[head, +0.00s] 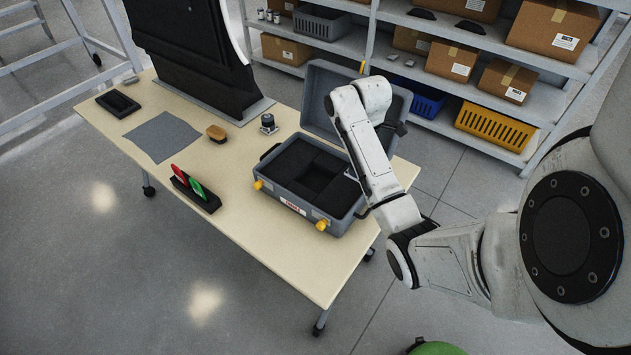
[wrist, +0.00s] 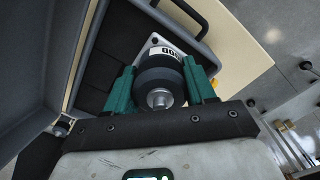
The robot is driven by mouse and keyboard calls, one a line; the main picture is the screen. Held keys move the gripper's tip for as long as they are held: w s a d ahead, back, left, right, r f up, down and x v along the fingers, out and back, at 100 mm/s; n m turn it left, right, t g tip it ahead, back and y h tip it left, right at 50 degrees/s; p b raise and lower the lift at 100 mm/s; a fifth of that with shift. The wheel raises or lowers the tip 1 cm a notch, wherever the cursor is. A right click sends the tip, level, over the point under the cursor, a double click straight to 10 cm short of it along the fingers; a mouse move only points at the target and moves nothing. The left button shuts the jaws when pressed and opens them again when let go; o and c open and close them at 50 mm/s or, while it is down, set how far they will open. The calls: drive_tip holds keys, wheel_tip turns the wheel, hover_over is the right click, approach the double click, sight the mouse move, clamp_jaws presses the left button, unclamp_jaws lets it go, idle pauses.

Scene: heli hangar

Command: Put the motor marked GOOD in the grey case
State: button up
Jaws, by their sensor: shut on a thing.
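The grey case (head: 283,204) lies open on the table, its lid (head: 326,84) raised at the back. Its black foam has a square pocket. In the wrist view, my gripper (wrist: 160,88) is shut with green fingers on a dark round motor (wrist: 160,75), its metal shaft facing the camera. A white label beside the motor shows dark letters that look like part of GOOD, partly hidden. The case's foam (wrist: 95,65) appears beyond the left finger. In the head view, my arm hides the gripper and held motor. Another motor (head: 268,124) stands on the table left of the case.
The table (head: 150,102) also bears a grey mat (head: 162,137), a black tray (head: 118,103), a wooden-backed brush (head: 216,133) and a holder with red and green pieces (head: 195,188). A tall black panel (head: 190,45) stands behind. Shelves with boxes are at the back right.

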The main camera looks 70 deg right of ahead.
drive_tip(key=w+f+b, duration=0.2)
drive_tip(key=w+f, duration=0.1)
drive_tip(key=w, duration=0.1)
drive_tip(key=w+d+f+b, duration=0.1)
drive_tip(key=w+f+b, duration=0.1)
drive_tip(key=w+b, duration=0.1)
drive_tip(key=w+f+b, duration=0.3)
drive_tip(key=w, duration=0.2)
drive_tip(key=shift+w+d+f, duration=0.3)
drive_tip(key=shift+w+f, duration=0.35)
drive_tip(key=shift+f, duration=0.1)
drive_tip(key=shift+w+f, duration=0.1)
drive_tip(key=shift+f, duration=1.55)
drive_tip(key=shift+f, duration=0.15)
drive_tip(key=o, duration=1.4)
